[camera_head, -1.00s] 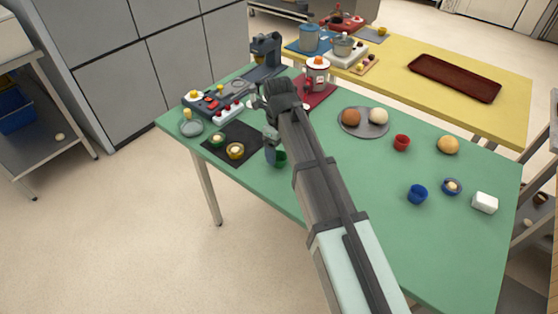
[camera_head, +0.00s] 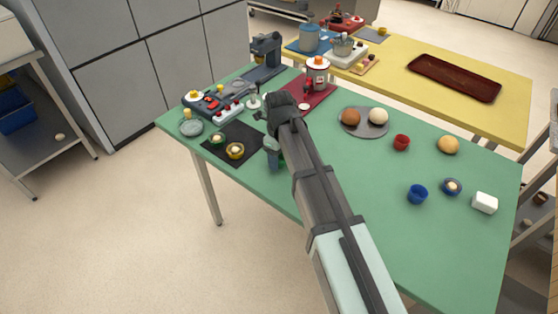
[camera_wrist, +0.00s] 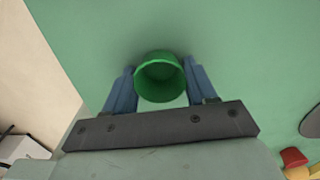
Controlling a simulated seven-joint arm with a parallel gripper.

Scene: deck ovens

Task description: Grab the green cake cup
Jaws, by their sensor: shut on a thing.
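The green cake cup (camera_wrist: 161,78) is between the two blue fingers of my gripper (camera_wrist: 162,90) in the wrist view. It is empty and its open mouth faces the camera. My gripper is shut on it, with one finger against each side. In the head view my gripper (camera_head: 273,158) is low at the near edge of the green table, right of the black mat. There the cup is mostly hidden behind my gripper and arm. I cannot tell whether the cup touches the table.
The black mat (camera_head: 222,152) holds two small filled cups. A grey plate (camera_head: 350,128) with two round buns stands right of my arm. A red cup (camera_head: 401,142), a blue cup (camera_head: 417,194) and a white block (camera_head: 484,203) are farther right on the green table (camera_head: 450,240).

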